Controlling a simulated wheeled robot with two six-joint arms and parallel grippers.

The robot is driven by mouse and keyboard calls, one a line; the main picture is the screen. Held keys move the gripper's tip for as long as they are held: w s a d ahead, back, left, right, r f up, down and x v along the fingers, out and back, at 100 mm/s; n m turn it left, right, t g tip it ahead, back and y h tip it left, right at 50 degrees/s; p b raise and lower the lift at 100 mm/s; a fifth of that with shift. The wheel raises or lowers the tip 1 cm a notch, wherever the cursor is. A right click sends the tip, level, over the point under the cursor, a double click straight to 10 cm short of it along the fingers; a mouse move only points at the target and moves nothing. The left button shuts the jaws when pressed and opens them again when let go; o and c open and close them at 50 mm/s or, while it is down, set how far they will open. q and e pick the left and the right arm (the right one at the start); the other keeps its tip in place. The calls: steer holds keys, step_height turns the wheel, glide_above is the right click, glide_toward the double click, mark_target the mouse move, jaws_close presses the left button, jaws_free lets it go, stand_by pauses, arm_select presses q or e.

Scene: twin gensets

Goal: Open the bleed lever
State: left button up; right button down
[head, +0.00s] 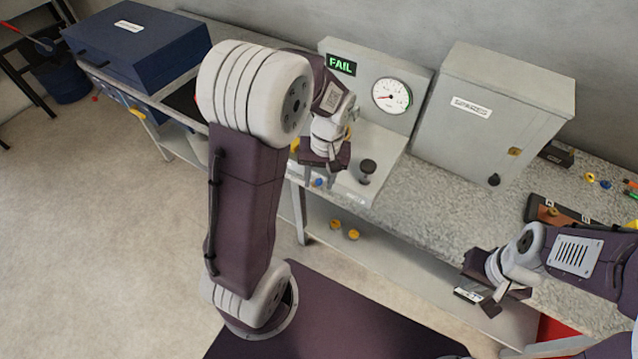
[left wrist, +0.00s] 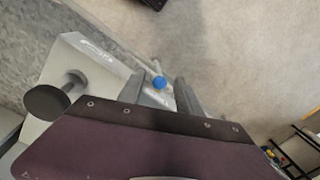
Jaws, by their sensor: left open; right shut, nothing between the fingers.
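The bleed lever appears to be the small blue-tipped part (head: 319,182) at the front of the grey test stand (head: 385,150); its blue tip (left wrist: 158,82) shows clearly in the left wrist view. My left gripper (head: 320,178) is open above the front of the stand. In the left wrist view its two fingers (left wrist: 160,92) are on either side of the blue tip, with a gap visible; I cannot tell the depth between them. The lever's arm is mostly hidden. My right gripper (head: 480,288) is shut and empty near the bench's front edge.
A black knob (head: 367,167) stands on the stand right of my left gripper. The stand bears a gauge (head: 391,96) and a green FAIL display (head: 341,64). A grey cabinet (head: 490,105) is to the right, a blue case (head: 135,45) to the left. Yellow caps (head: 353,235) lie on the lower shelf.

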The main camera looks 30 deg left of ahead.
arm_select(q)
steer(key=shift+s+f, duration=0.1)
steer(key=shift+f, duration=0.5)
jaws_close()
steer(key=r+h+p, duration=0.1)
steer(key=p, duration=0.2)
steer(key=shift+a, duration=0.3)
steer(key=shift+a+f+h+p, duration=0.15)
steer(key=shift+a+h+p, duration=0.1)
steer(key=shift+h+p, duration=0.3)
steer(key=shift+f+h, duration=0.1)
steer(key=shift+h, duration=0.15)
jaws_free()
